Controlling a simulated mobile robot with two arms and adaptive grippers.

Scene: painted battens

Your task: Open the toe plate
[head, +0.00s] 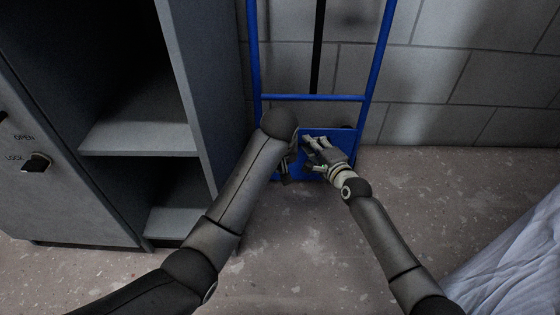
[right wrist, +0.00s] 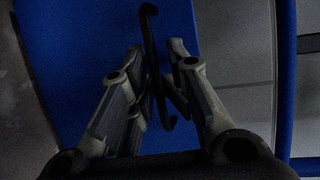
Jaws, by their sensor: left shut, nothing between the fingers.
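The toe plate (head: 316,172) is a blue panel at the foot of a blue hand truck (head: 312,97), folded up against its frame. In the right wrist view the blue panel (right wrist: 80,50) fills much of the picture, with a thin black handle (right wrist: 149,35) on it. My right gripper (head: 307,143) is at the plate's upper part. In the right wrist view its fingers (right wrist: 155,50) are apart, one on each side of the handle, with small gaps. My left gripper (head: 286,172) is shut and empty at the plate's left edge, partly hidden by my left arm.
A grey metal cabinet (head: 185,60) with open shelves stands close on the left. A block wall (head: 460,75) is behind the hand truck. A pale cloth-like sheet (head: 510,255) lies at the lower right. The speckled floor (head: 300,255) in front is clear.

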